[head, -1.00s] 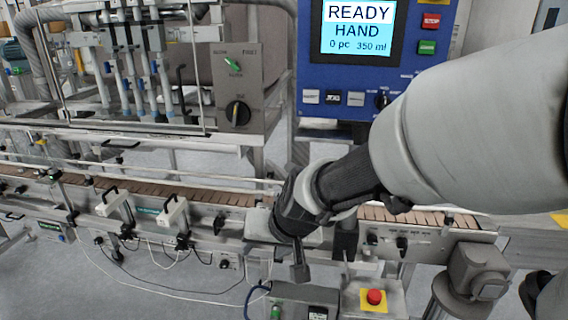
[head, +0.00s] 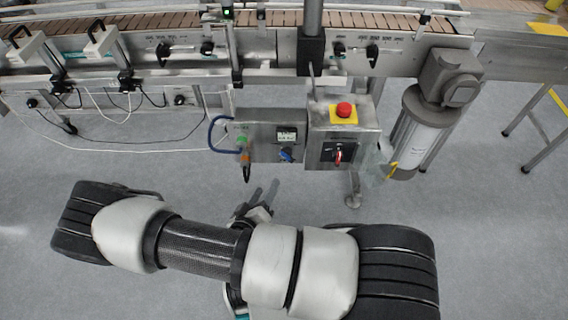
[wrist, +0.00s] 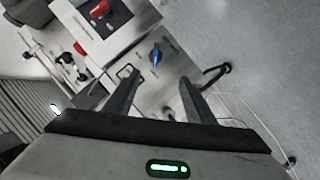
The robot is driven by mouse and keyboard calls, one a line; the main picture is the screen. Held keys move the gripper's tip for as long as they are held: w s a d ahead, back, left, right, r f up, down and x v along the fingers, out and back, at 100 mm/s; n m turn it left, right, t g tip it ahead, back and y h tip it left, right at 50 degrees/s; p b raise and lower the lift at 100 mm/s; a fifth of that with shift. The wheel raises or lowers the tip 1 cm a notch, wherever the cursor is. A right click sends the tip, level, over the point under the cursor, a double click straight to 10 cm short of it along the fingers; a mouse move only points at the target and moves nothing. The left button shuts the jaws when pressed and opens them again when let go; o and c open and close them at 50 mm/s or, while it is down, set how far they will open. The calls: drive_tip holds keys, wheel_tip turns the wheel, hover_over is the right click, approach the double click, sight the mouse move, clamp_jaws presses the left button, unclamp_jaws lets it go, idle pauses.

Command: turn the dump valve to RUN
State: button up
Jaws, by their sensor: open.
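I cannot make out any part labelled as the dump valve in these views. A grey control box (head: 262,128) below the conveyor carries a small display and a blue knob (head: 287,155). The blue knob shows between and just beyond my fingertips in the wrist view (wrist: 156,56). A red rotary handle (head: 338,155) sits on the adjoining box and shows in the wrist view (wrist: 99,9). My gripper (head: 257,198) is open and empty in front of the control box, partly hidden by my wrist. Its two spread fingers frame the box in the wrist view (wrist: 160,90).
A red mushroom button (head: 344,110) on a yellow plate tops the right box. A grey motor (head: 448,78) and a cylinder (head: 420,135) stand to the right. A blue cable (head: 213,135) loops at the box's left. The conveyor (head: 390,62) runs behind; open floor lies in front.

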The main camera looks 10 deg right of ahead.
sight(285, 158)
drive_tip(key=shift+n+t, duration=0.3)
drive_tip(key=b+x, duration=0.1)
drive_tip(key=x, duration=0.5)
drive_tip(key=b+x, duration=0.1)
drive_tip(key=x, duration=0.4)
drive_tip(key=d+b+x, duration=0.1)
drive_tip(key=x, duration=0.5)
drive_tip(key=shift+d+f, duration=0.1)
drive_tip(key=shift+d, duration=0.15)
drive_tip(key=shift+c, duration=0.3)
drive_tip(key=c, duration=1)
